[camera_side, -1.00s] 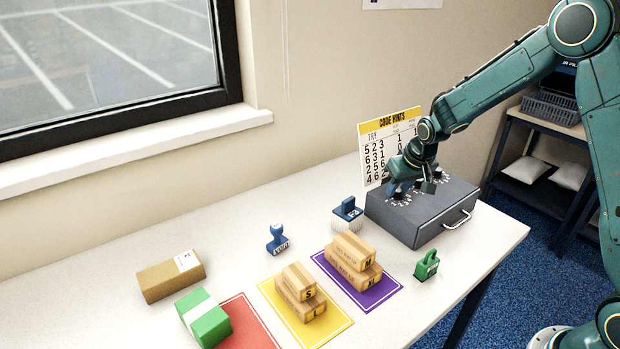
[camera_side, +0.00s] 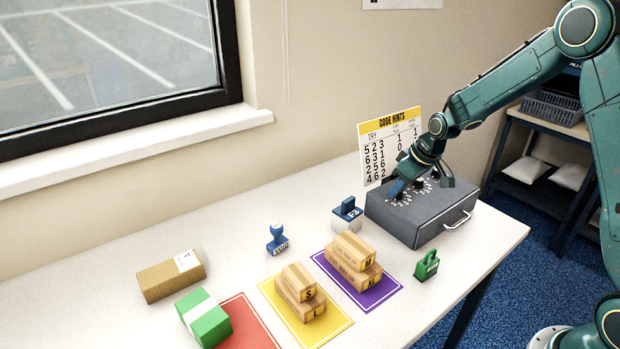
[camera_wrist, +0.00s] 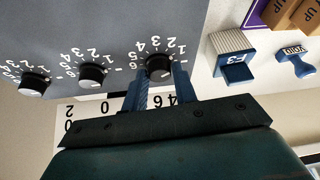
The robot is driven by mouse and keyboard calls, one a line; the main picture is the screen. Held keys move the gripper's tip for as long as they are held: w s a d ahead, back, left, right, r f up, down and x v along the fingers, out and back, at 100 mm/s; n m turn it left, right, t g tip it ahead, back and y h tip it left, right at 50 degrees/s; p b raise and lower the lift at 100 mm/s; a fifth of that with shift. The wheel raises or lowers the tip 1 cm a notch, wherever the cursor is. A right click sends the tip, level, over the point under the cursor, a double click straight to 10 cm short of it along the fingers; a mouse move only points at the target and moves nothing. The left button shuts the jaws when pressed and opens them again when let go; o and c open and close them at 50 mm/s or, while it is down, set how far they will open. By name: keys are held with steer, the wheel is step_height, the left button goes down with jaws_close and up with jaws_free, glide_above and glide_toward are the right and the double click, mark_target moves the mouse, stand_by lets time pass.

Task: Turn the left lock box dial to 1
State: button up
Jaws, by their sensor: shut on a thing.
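The grey lock box (camera_side: 425,215) stands at the right end of the table, with three black dials on its top face. In the wrist view the left dial (camera_wrist: 158,66) is the rightmost one, nearest the stamps, with white numbers around it. My gripper (camera_wrist: 157,80) has its two blue fingers on either side of this dial, shut on it. In the side view my gripper (camera_side: 396,189) hides most of that dial. I cannot surely read which number it points to. The middle dial (camera_wrist: 92,74) and the right dial (camera_wrist: 33,84) are untouched.
A code hints card (camera_side: 390,145) stands behind the box. Small cartons (camera_side: 353,260) sit on coloured mats.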

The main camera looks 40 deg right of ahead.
steer(key=o, duration=1)
steer(key=shift+v, duration=6.9)
